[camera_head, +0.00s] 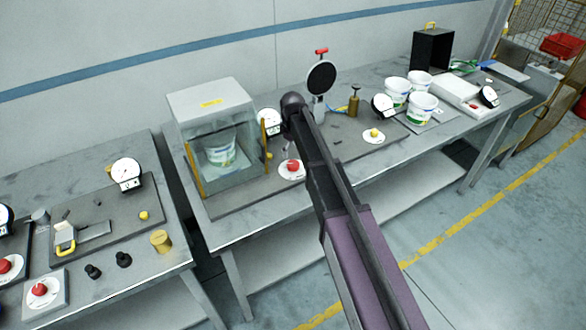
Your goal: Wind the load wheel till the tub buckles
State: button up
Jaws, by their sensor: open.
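A white tub with a green and blue label (219,149) stands upright inside a clear-walled case with a grey top (210,100) on the middle bench. No buckling shows in it at this size. A red knob on a white round plate (291,169) sits at the case's right front. A black disc (321,78) with a red piece above it stands farther right. I cannot tell which of these is the load wheel. A dial gauge (269,122) is beside the case, partly hidden by my arm. My arm reaches up over the bench's front edge; its gripper is not seen.
Several white tubs (422,106), a brass cylinder (354,104) and a black box (432,50) stand to the right. The left bench holds a gauge (127,174), a brass weight (161,241) and a red knob (39,289). The floor at lower right is clear.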

aim_at(293, 163)
jog(key=shift+f+b, duration=3.25)
jog(key=shift+f, duration=0.3)
jog(key=shift+c, duration=0.2)
jog(key=shift+d, duration=0.1)
jog(key=c, duration=1.1)
